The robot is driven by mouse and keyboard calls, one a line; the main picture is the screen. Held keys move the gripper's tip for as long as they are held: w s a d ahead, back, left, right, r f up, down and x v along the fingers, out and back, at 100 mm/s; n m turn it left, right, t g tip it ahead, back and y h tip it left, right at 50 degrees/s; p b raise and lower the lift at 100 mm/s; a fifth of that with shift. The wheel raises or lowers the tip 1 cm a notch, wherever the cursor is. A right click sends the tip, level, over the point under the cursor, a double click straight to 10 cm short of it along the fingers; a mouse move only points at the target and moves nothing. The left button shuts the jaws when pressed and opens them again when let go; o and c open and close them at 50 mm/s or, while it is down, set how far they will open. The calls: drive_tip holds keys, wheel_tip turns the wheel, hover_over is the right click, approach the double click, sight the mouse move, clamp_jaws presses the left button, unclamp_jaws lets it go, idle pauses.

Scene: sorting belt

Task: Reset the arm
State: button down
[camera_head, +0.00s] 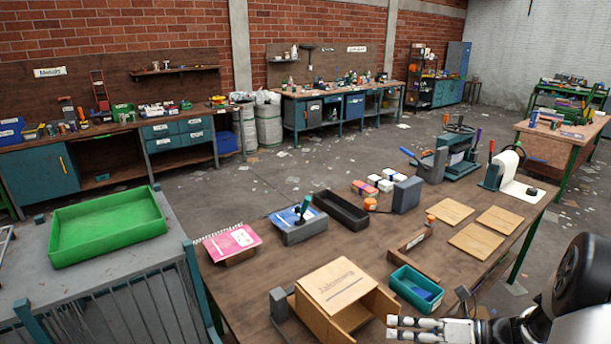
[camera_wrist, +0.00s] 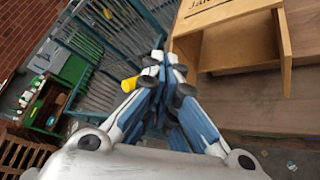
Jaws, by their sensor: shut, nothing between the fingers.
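My gripper (camera_head: 391,328) is at the bottom right in the head view, low beside the near edge of the brown workbench (camera_head: 285,262). In the wrist view my gripper (camera_wrist: 162,58) shows with its fingertips together and nothing between them. A wooden box (camera_head: 337,290) with writing on its top stands to the left of the gripper in the head view. The same wooden box (camera_wrist: 240,45) shows at the upper right of the wrist view, apart from the fingers.
A teal bin (camera_head: 416,289) stands close behind my gripper. A green tray (camera_head: 106,226) lies on the grey table at left. A pink notebook (camera_head: 228,241), a black tray (camera_head: 341,210) and wooden plates (camera_head: 450,211) lie on the workbench. Bare bench top lies between them.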

drive_tip(key=s+a+r+n+g+h, duration=0.6)
drive_tip(key=s+a+r+n, duration=0.5)
drive_tip(key=n, duration=0.5)
drive_tip(key=s+d+r+n+t+h, duration=0.2)
drive_tip(key=s+n+h, duration=0.1)
drive_tip(key=s+n, duration=0.3)
drive_tip(key=s+d+r+n+t+h, duration=0.2)
drive_tip(key=s+n+h, duration=0.2)
drive_tip(key=n, duration=0.7)
drive_tip(key=s, duration=0.2)
drive_tip(key=shift+s+r+t, duration=0.15)
drive_tip(key=shift+s+t, duration=0.15)
drive_tip(key=shift+t, duration=0.1)
